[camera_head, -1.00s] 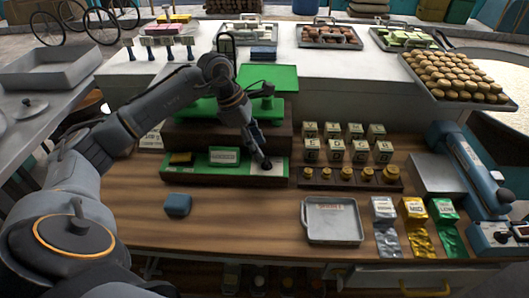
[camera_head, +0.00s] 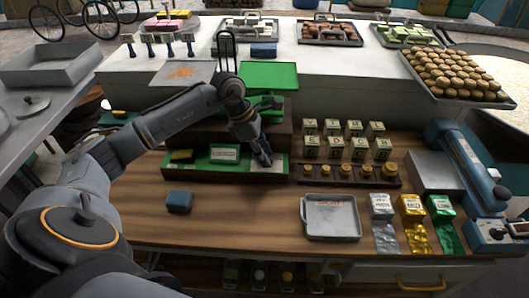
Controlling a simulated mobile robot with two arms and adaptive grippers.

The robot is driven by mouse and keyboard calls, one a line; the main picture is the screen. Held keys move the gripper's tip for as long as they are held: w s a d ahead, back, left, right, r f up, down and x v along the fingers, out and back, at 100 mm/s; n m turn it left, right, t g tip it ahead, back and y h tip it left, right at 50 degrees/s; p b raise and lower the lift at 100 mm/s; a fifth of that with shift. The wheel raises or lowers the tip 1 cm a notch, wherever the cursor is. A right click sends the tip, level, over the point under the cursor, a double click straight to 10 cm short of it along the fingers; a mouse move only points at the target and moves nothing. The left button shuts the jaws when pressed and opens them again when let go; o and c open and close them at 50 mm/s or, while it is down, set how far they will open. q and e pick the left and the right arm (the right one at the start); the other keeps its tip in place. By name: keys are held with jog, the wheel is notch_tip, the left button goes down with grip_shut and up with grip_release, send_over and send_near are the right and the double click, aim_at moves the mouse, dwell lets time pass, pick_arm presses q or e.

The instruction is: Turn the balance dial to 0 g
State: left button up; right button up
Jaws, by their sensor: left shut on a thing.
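The green balance (camera_head: 222,153) stands at the back of the wooden worktop, with a labelled green front strip and a green pan (camera_head: 268,73) on the right. A flat grey plate with orange-brown powder (camera_head: 185,73) shows at its upper left. My left gripper (camera_head: 263,158) reaches down to the right part of the balance's front, near a pale panel. It is shut on the balance dial, which the fingers hide. The dial's reading is too small to tell. My right gripper is out of view.
A blue block (camera_head: 179,202) lies in front of the balance. A grey tray (camera_head: 332,219) stands on the worktop right of centre. Several labelled blocks and a wooden rack of brass weights (camera_head: 347,174) stand right of the balance. A blue device (camera_head: 470,175) is at the far right.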

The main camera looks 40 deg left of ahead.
pick_arm(q)
jog(key=shift+f+n+t+b, duration=0.1)
jog(key=shift+n+t+b, duration=0.4)
jog(key=shift+n+b, duration=0.55)
jog(key=n+b, duration=0.1)
jog(key=n+y+b, duration=0.1)
jog(key=n, duration=0.1)
jog(key=shift+d+n+t+y, duration=0.15)
jog(key=shift+n+t+y, duration=0.15)
jog(key=shift+t, duration=0.1)
jog(key=n+y+b, duration=0.1)
jog(key=n+b, duration=0.1)
jog(key=n, duration=0.1)
jog(key=shift+d, duration=0.1)
jog(key=shift+s+r+n+t+y+b, duration=0.15)
jog(key=shift+n+y+b, duration=0.15)
jog(key=shift+n+b, duration=0.35)
jog(key=shift+w+r+n+t+y+b, duration=0.15)
jog(key=shift+n+y+b, duration=0.15)
jog(key=shift+n, duration=0.6)
jog(key=o, duration=0.9)
jog(key=shift+s+f, duration=0.1)
